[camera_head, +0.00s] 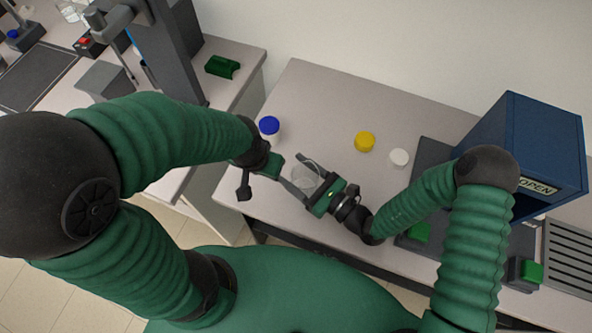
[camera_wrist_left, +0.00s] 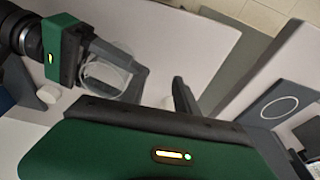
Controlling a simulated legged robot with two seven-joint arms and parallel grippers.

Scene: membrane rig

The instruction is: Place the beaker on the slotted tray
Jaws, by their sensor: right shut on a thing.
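The beaker (camera_head: 305,178) is clear, with a thin rim. It sits between the fingers of my right gripper (camera_head: 304,181), which is shut on it, over the front part of the bench. In the left wrist view the beaker (camera_wrist_left: 106,72) shows between the right gripper's dark fingers. The slotted tray (camera_head: 570,258) is grey with dark slots, at the right edge of the head view, well to the right of the beaker. My left gripper (camera_head: 280,172) is close to the left of the beaker.
A blue-lidded jar (camera_head: 269,126), a yellow lid (camera_head: 365,141) and a white lid (camera_head: 399,158) stand on the bench (camera_head: 310,90). A blue box marked OPEN (camera_head: 535,140) stands at the right, near the tray. A green block (camera_head: 222,66) lies on the left bench.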

